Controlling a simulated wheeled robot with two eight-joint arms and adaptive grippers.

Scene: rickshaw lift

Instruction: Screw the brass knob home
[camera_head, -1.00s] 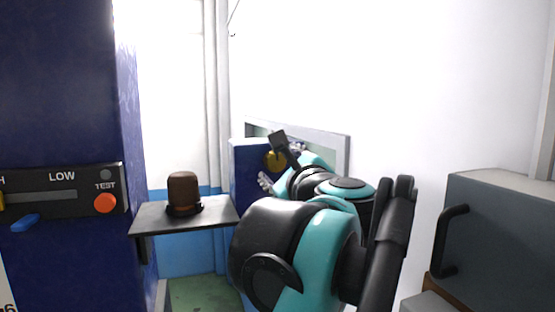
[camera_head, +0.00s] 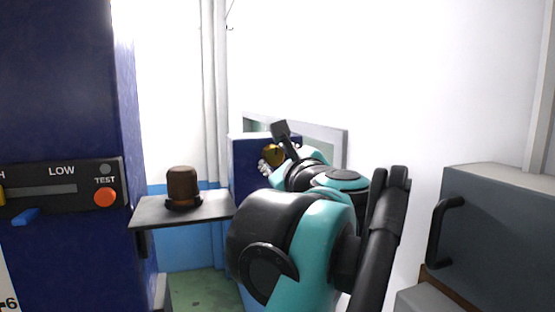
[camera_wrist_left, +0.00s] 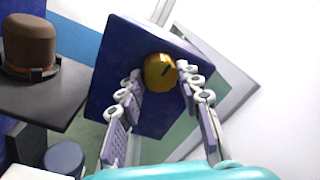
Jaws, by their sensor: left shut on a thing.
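The brass knob (camera_wrist_left: 158,74) is a round golden piece with a dark mark on its face, set on the front of a dark blue box (camera_wrist_left: 130,38). In the head view the knob (camera_head: 274,152) is partly covered by my left gripper (camera_head: 270,160). In the left wrist view my left gripper (camera_wrist_left: 160,80) has its pale linked fingers on both sides of the knob, shut on it. How deep the knob sits cannot be seen. My right gripper is in neither view.
A brown hat (camera_head: 182,187) sits on a dark shelf (camera_head: 150,214) left of the blue box. A tall blue cabinet (camera_head: 65,80) with a TEST button (camera_head: 104,197) stands at the left. A grey cabinet (camera_head: 500,235) with a black handle stands at the right. A grey frame (camera_head: 338,150) is behind the box.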

